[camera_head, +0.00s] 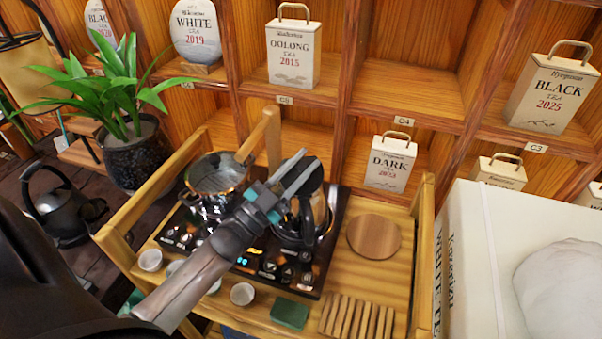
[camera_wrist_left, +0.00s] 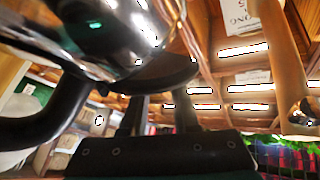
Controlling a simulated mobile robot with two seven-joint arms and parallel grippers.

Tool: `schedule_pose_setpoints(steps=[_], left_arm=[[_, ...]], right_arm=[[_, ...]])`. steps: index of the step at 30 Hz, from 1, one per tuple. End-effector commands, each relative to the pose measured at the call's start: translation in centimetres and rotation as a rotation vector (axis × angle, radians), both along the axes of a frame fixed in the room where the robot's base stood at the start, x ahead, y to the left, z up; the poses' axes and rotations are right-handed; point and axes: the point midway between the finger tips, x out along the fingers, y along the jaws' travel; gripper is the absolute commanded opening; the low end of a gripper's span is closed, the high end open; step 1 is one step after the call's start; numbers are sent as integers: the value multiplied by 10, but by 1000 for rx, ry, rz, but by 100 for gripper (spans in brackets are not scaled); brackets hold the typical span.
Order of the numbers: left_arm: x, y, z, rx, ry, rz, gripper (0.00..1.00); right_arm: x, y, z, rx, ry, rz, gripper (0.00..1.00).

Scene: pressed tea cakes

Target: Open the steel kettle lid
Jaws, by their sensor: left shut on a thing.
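The steel kettle (camera_head: 322,212) stands on the right side of the dark stove panel, partly hidden behind my left gripper. Its shiny body fills the upper left of the left wrist view (camera_wrist_left: 100,35), with a black curved handle (camera_wrist_left: 45,125). My left gripper (camera_head: 297,172) reaches in from the lower left over the kettle's top. Its fingers are closed at the dark round kettle lid (camera_head: 312,178). In the left wrist view the two fingers (camera_wrist_left: 160,115) meet the lid's dark edge (camera_wrist_left: 165,77). The exact grip point is hidden. My right gripper is not in view.
A glass-and-metal pot (camera_head: 217,174) sits left of the kettle on the stove panel (camera_head: 262,275). A round wooden board (camera_head: 373,236), slatted rack (camera_head: 357,318), green block (camera_head: 290,314) and small cups (camera_head: 242,294) share the cart. A black kettle (camera_head: 62,208) stands left. Shelves stand behind.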

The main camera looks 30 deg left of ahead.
Motion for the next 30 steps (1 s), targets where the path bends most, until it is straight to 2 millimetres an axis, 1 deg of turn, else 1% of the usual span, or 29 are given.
schedule_pose_setpoints(steps=[1,15,23,26,30], left_arm=[[-2,-2,-4,31,-35,0,0],[-22,-20,4,316,-357,-1,0],[-30,-27,5,428,-482,0,0],[-32,-29,5,458,-515,0,0],[-34,-30,6,485,-544,-1,0]], right_arm=[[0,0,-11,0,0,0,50],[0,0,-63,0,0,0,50],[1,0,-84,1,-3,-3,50],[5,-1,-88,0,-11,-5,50],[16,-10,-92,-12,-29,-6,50]])
